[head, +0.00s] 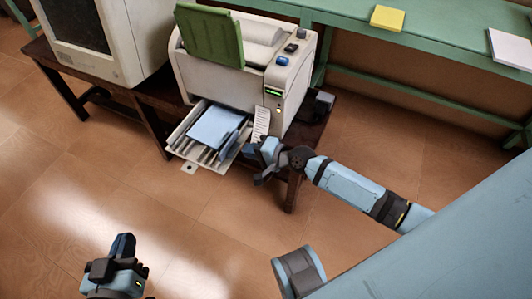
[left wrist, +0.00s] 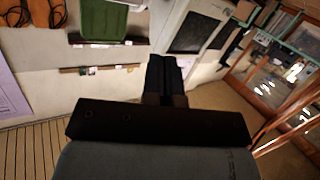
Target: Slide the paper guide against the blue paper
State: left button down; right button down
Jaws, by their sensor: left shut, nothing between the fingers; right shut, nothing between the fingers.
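The blue paper (head: 215,127) lies in the pulled-out tray (head: 181,143) at the front of the white printer (head: 228,80). A small dark blue-grey piece, seemingly the paper guide (head: 229,146), stands at the right side of the paper; the gap between them is too small to judge. My right gripper (head: 252,152) is shut and empty just right of the tray, near the guide; I cannot tell whether it touches it. My left gripper (head: 123,242) is shut and empty, low at the front left, far from the tray. Its closed fingers also show in the left wrist view (left wrist: 165,75).
The printer stands on a dark wooden table (head: 300,150) beside a boxy monitor (head: 100,35). A printed white slip (head: 261,122) hangs at the printer's front. A green bench (head: 440,45) with a yellow pad (head: 387,18) runs behind. The floor in front is clear.

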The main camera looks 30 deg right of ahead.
aim_at(224, 141)
jog(key=w+a, duration=0.2)
jog(key=w, duration=0.1)
jog(key=shift+a, duration=0.25)
pick_arm(q)
jog(key=shift+w+d+r+t, duration=0.1)
jog(key=shift+d+r+t, duration=0.2)
jog(key=shift+r, duration=0.4)
pick_arm(e)
jog(key=shift+w, duration=0.1)
jog(key=shift+w+a, duration=0.15)
jog(key=shift+w, duration=0.05)
jog(key=w+a, duration=0.2)
jog(key=w, duration=0.1)
jog(key=shift+a, duration=0.2)
jog(key=shift+w+a, duration=0.1)
jog(key=shift+w, duration=0.1)
pick_arm(q)
jog(key=shift+a+f, duration=0.2)
jog(key=shift+f, duration=0.45)
jog(key=shift+r, duration=0.15)
pick_arm(e)
jog(key=shift+s, duration=0.1)
